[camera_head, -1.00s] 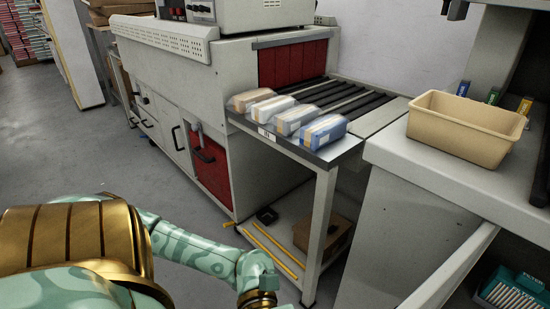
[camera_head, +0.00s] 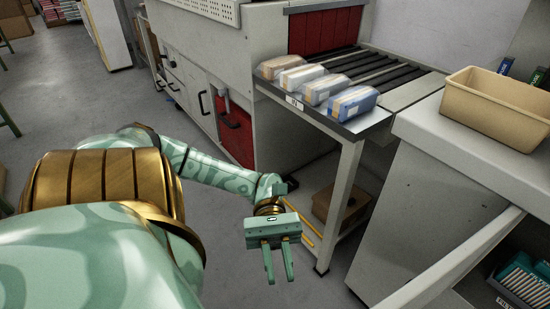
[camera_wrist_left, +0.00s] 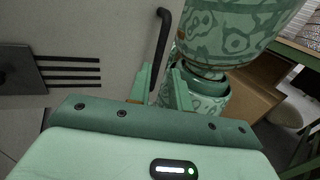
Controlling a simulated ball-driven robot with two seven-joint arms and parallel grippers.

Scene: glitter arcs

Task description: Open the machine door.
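The machine (camera_head: 225,60) is a large pale grey unit with red panels. My left gripper (camera_head: 279,264) is open and empty, pointing down over the floor, in front of the outfeed table and apart from the machine's doors. In the left wrist view its fingers (camera_wrist_left: 162,88) are spread, with a black bar handle (camera_wrist_left: 161,45) on a pale slotted panel beyond them. I cannot tell which door that handle belongs to. My right gripper is not in view.
Several wrapped packs (camera_head: 317,87) lie on the outfeed table (camera_head: 345,160). A cardboard box (camera_head: 342,203) and yellow bars (camera_head: 307,232) lie low beneath it. A tan bin (camera_head: 500,105) stands on the right counter (camera_head: 460,150). Open grey floor (camera_head: 70,115) lies to the left.

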